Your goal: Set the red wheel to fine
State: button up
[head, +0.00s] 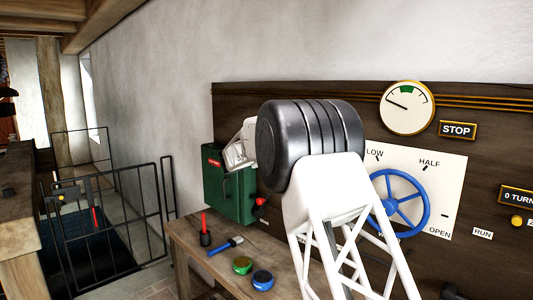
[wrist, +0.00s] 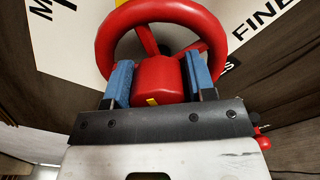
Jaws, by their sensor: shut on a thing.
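The red wheel (wrist: 160,18) fills the top of the wrist view, with its rim, spokes and a thick red block at the near side. A small yellow mark shows on that block. My gripper (wrist: 158,80) has its two blue finger pads on either side of the block and is shut on it. The wheel's plate carries the word FINE (wrist: 262,18) at the upper right, a partly cut-off word beginning with M at the upper left, and another label mostly hidden behind the right finger. In the head view my arm hides the wheel.
In the head view a blue wheel (head: 427,212) sits on a white plate marked LOW, HALF and OPEN. A round gauge (head: 407,108) and a STOP label are above it. A green box (head: 212,190) is left of my arm. Tools and two round tins lie on the bench (head: 187,235).

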jog(key=m, duration=0.5)
jog(key=shift+m, duration=0.3)
jog(key=m, duration=0.5)
jog(key=shift+f, duration=0.15)
jog(key=o, duration=0.9)
jog(key=shift+v, duration=3.9)
